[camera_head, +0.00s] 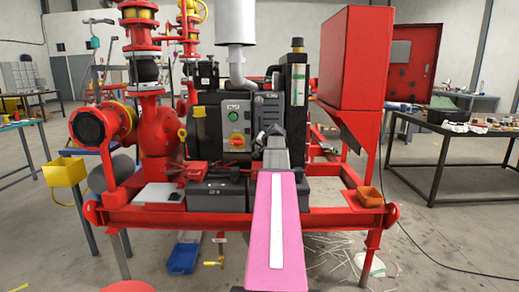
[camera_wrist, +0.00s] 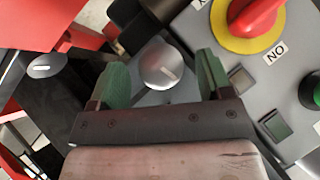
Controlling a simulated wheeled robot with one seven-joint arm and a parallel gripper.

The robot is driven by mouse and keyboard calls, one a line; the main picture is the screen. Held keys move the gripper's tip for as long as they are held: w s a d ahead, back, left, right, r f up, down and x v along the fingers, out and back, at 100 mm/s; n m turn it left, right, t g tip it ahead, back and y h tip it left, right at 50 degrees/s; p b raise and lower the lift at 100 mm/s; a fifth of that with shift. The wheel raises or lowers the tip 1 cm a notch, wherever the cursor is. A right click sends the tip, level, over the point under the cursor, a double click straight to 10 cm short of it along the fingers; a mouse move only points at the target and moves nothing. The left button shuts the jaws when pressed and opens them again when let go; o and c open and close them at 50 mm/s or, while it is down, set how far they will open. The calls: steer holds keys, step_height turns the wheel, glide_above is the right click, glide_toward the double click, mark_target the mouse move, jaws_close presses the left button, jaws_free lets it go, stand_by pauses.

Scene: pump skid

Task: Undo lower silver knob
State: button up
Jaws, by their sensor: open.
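The gripper is open, with a finger on each side of the knob and visible gaps. A second silver knob (camera_wrist: 45,66) with a similar line is to the left, outside the fingers. I cannot tell for sure which knob is the lower one. In the head view, my gripper (camera_head: 269,134) is at the right of the control box and both knobs are hidden or too small to tell.
The grey control panel (camera_head: 236,118) carries a green button (camera_head: 234,116) and a red switch (camera_head: 237,141) on yellow. In the wrist view the red switch (camera_wrist: 257,15) is close to the right finger.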

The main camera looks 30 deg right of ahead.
steer(key=v, duration=0.9)
steer(key=shift+s+r, duration=0.25)
steer(key=shift+s, duration=0.05)
